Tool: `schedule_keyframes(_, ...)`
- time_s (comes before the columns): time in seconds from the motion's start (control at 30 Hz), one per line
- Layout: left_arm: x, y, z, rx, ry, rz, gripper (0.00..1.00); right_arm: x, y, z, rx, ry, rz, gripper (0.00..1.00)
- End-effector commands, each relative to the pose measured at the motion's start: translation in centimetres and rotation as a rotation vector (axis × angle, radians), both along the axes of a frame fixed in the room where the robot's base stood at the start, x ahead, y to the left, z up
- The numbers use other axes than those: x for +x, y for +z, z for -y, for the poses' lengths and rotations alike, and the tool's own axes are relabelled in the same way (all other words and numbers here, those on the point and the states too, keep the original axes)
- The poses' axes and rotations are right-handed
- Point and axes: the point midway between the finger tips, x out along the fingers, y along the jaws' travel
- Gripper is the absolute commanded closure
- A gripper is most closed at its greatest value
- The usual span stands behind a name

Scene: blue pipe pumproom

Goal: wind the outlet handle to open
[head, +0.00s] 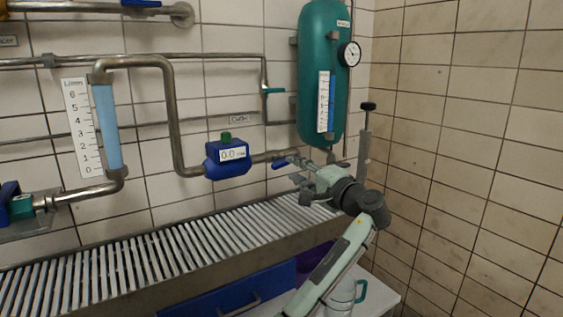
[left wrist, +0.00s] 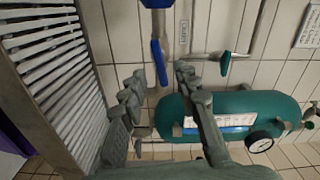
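My left gripper (head: 298,172) is just right of the lever in the head view. In the left wrist view its two fingers (left wrist: 161,76) are spread, with a gap on each side of the lever; I cannot tell how deep the lever lies between them. My right gripper is not in view.
The green tank (head: 322,75) with a gauge (head: 350,53) hangs above the gripper. The blue flow meter (head: 228,158) is to its left. A teal lever (head: 272,91) sits higher on the pipe. A slatted grating (head: 150,250) runs below. A tiled wall closes the right side.

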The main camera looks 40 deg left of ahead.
Motion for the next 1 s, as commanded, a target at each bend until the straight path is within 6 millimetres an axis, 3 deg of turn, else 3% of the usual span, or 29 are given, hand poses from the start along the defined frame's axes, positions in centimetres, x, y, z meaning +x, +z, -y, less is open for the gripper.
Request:
schedule_keyframes(0.3,1.8,0.1,-4.6,0.002,0.003,0.000,0.69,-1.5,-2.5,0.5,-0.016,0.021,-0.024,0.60)
schedule_keyframes(0.7,2.2,0.0,-5.5,-0.001,0.001,0.000,0.69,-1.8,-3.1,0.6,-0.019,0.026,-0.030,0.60)
schedule_keyframes(0.97,2.2,0.0,-5.5,-0.001,0.001,0.001,1.00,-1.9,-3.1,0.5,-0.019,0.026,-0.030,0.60)
schedule_keyframes(1.0,2.2,0.0,-5.5,-0.001,0.001,0.001,1.00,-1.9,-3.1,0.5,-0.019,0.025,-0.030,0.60)
